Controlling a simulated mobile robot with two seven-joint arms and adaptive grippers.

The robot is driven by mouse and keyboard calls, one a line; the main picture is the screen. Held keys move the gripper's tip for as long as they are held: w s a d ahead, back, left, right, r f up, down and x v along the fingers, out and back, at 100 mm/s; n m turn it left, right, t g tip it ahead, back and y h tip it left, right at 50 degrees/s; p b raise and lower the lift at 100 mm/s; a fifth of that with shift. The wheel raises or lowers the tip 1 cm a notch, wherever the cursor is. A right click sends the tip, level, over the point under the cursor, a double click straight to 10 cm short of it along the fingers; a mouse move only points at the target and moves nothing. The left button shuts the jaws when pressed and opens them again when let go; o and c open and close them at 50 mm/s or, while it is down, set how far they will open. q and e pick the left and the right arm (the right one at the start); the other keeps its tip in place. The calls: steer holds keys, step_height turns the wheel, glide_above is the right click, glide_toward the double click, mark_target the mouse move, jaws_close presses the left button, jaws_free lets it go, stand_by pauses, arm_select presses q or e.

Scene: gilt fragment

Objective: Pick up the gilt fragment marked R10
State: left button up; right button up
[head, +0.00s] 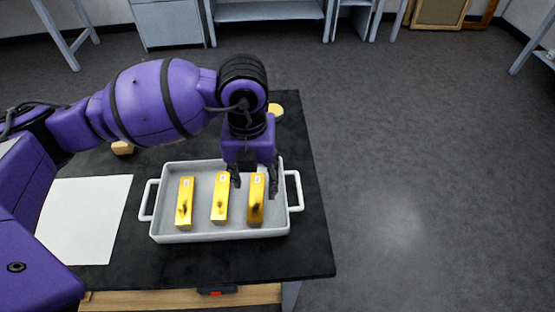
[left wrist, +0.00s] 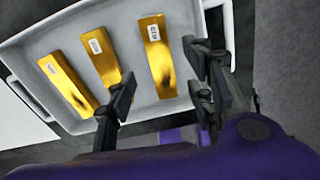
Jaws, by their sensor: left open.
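Three gilt fragments lie apart in a white two-handled tray (head: 220,235): a left one (head: 185,201), a middle one (head: 220,198) and a right one (head: 256,200). Each is a gold bar with a small white label at its far end; I cannot read the labels surely, so I cannot tell which is R10. My left gripper (head: 253,184) is open and empty over the far end of the right fragment. In the left wrist view, its fingers (left wrist: 158,80) appear on either side of the right fragment (left wrist: 156,60). My right gripper is not in view.
The tray stands on a dark table top (head: 310,255). A white sheet (head: 85,215) lies left of the tray. A small tan object (head: 122,147) and a round yellowish one (head: 276,110) lie farther back. Open grey floor (head: 420,180) is to the right.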

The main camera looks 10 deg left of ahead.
mark_target(256, 196)
arm_select(q)
steer(key=f, duration=0.5)
steer(key=shift+s+f, duration=0.25)
steer(key=shift+f, duration=0.15)
jaws_close()
